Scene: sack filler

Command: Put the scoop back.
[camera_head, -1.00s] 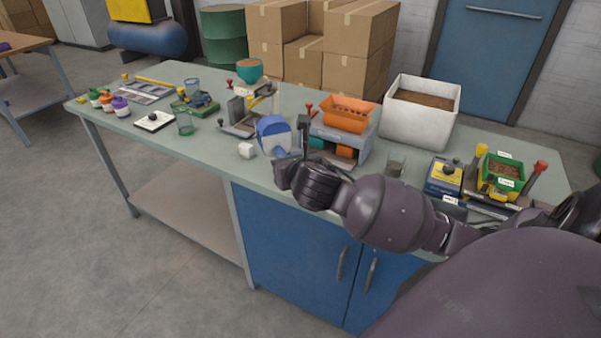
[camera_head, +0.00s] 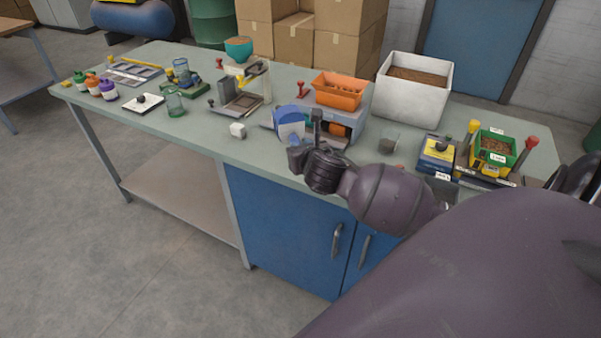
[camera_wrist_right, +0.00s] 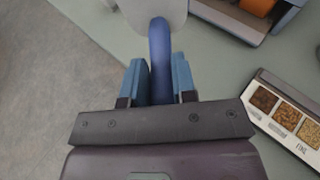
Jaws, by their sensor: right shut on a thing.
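The scoop (camera_head: 287,114) has a blue part and a pale, whitish part. It is held over the front edge of the bench, in front of the grey stand with the orange bin. In the right wrist view its blue handle (camera_wrist_right: 160,62) runs between the two blue fingers of my right gripper (camera_wrist_right: 160,82), and its pale head is cut off by the top edge. My right gripper (camera_head: 297,155) is shut on that handle. Whether the scoop holds anything is hidden. My left gripper is not in view.
The orange bin (camera_head: 338,91) sits on a grey stand. A sample board (camera_wrist_right: 285,118) lies right of the gripper. A white cube (camera_head: 237,130) stands left.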

